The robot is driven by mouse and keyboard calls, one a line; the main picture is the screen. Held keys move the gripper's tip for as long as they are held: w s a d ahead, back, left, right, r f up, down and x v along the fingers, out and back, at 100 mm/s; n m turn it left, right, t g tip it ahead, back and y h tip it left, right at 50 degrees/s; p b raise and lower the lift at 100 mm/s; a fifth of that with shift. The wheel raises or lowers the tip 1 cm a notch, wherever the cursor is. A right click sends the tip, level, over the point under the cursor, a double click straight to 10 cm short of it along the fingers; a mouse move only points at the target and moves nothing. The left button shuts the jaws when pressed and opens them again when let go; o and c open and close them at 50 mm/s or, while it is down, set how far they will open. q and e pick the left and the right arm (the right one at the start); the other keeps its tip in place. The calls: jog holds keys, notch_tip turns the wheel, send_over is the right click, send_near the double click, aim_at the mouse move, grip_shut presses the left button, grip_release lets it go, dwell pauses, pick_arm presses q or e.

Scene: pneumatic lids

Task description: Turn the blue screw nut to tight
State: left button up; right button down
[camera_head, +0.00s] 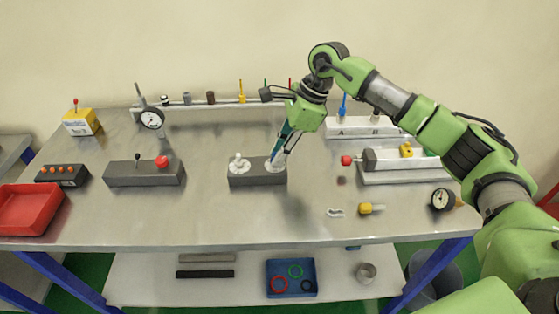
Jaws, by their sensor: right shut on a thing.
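A dark grey block (258,178) stands mid-table with two white round fittings on top. The left fitting (239,164) is in plain sight. My right gripper (277,158) points down and leftward at the right fitting (270,167). Its fingers are shut on the blue screw nut at that fitting, and they hide nearly all of it. How far the nut is turned cannot be made out. My left gripper is not in view.
A grey block with a red knob (161,162) and a red tray (30,209) are at left. White blocks (405,172) and a yellow fitting (367,209) are at right. A rail with several parts (200,110) runs behind. The front middle of the table is clear.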

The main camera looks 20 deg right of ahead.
jog(key=n+b, duration=0.1)
jog(key=n, duration=0.1)
jog(key=n+g, duration=0.1)
jog(key=shift+w+n+b, duration=0.3)
jog(key=shift+n+b, duration=0.1)
jog(key=n+g+b, duration=0.1)
jog(key=n+g, duration=0.1)
jog(key=n, duration=0.2)
jog(key=shift+w, duration=0.15)
jog(key=shift+a+n+h, duration=0.1)
jog(key=shift+n+h, duration=0.2)
jog(key=c, duration=1.9)
grip_release()
jog(key=v, duration=1.2)
jog(key=shift+w, duration=0.15)
